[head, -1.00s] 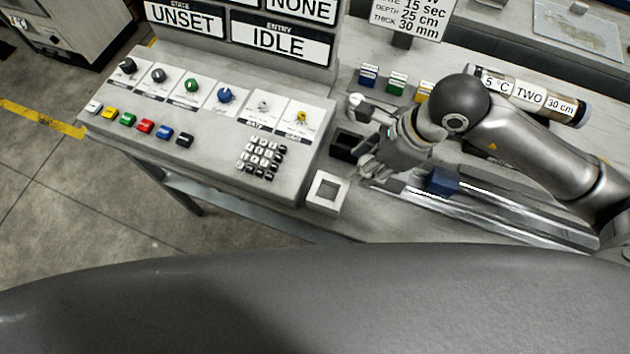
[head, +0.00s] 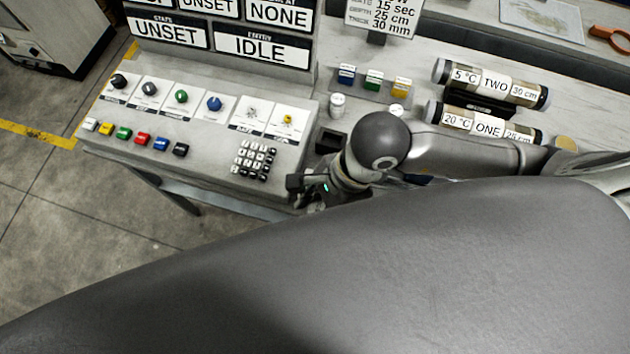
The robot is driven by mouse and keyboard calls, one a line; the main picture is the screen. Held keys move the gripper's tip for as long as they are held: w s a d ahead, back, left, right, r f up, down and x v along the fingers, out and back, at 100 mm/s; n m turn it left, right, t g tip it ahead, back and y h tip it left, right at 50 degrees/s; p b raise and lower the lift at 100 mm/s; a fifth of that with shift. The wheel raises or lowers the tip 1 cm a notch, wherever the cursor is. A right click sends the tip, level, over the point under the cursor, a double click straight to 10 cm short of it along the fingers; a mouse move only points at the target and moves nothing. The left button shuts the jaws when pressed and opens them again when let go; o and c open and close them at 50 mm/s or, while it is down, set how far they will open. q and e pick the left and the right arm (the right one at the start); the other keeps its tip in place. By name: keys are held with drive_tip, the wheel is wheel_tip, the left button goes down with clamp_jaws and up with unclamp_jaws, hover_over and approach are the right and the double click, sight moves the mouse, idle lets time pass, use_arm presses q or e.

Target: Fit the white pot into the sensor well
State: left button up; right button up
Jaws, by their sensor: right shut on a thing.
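A small white cylindrical pot (head: 337,104) stands upright on the bench, right of the control panel. A dark square well (head: 330,140) lies just in front of it, partly covered by my right arm. I cannot tell for sure whether this is the sensor well. My right gripper (head: 296,186) is at the panel's front right corner, left of and nearer than the dark well. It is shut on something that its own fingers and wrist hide. The square white frame seen earlier at this corner is now hidden behind the gripper. My left gripper is not in view.
The control panel (head: 205,125) has knobs, coloured buttons and a keypad (head: 255,160). Blue (head: 346,75), green (head: 373,80) and yellow (head: 400,87) blocks stand behind the white pot. Two labelled tubes (head: 492,82) lie at the right. My own grey body covers the foreground.

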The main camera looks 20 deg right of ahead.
drive_tip(key=shift+w+d+f+b, duration=0.55)
drive_tip(key=shift+w+f+b, duration=0.35)
drive_tip(key=shift+w+f, duration=0.85)
drive_tip(key=shift+w+d+f+b, duration=0.5)
drive_tip(key=shift+w+f+b, duration=0.4)
drive_tip(key=shift+w+f, duration=0.85)
drive_tip(key=shift+w+d+f+b, duration=0.55)
drive_tip(key=shift+w+f+b, duration=0.35)
drive_tip(key=shift+w+f, duration=0.85)
drive_tip(key=shift+s+f, duration=0.3)
drive_tip(key=shift+s, duration=0.05)
drive_tip(key=shift+f, duration=0.1)
drive_tip(key=o, duration=1.1)
